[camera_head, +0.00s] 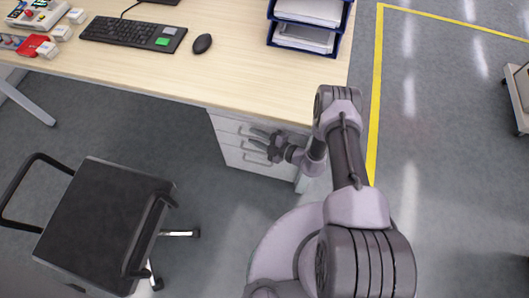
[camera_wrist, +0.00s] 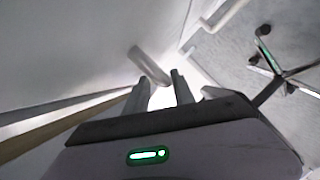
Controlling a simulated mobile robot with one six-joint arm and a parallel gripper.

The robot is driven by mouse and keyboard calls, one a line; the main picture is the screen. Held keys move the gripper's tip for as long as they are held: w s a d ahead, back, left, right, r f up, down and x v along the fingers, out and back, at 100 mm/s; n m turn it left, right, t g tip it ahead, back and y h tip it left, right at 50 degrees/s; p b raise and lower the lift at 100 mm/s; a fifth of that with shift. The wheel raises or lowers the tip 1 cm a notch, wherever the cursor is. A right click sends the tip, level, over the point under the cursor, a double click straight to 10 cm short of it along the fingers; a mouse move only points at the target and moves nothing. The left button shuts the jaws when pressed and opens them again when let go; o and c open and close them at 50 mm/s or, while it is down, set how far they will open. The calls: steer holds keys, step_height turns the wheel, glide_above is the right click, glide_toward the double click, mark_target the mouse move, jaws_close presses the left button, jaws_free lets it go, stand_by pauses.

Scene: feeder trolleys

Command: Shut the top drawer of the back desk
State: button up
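The back desk (camera_head: 190,62) has a light wood top. Under its right part stands a white drawer unit (camera_head: 233,158). The top drawer (camera_head: 226,124) is its uppermost front, just below the desk top; I cannot tell how far out it stands. My gripper (camera_head: 256,142) is in front of the unit, its fingers pointing left and partly covering the drawer fronts. In the wrist view my gripper (camera_wrist: 157,82) is open, with a gap between the fingers. A grey bar handle (camera_wrist: 149,66) lies just beyond the fingertips; I cannot tell whether they touch.
A black office chair (camera_head: 105,220) stands at the left front; its wheeled base also shows in the wrist view (camera_wrist: 275,68). A keyboard (camera_head: 130,33), a mouse (camera_head: 202,43) and blue paper trays (camera_head: 305,38) are on the desk.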

steer(key=s+d+r+p, duration=0.2)
steer(key=s, duration=0.5)
steer(key=s+d+r+p, duration=0.1)
steer(key=s+d+p, duration=0.1)
steer(key=s, duration=0.6)
steer(key=shift+r+p, duration=0.4)
steer(key=shift+p, duration=0.15)
steer(key=shift+s+d, duration=0.15)
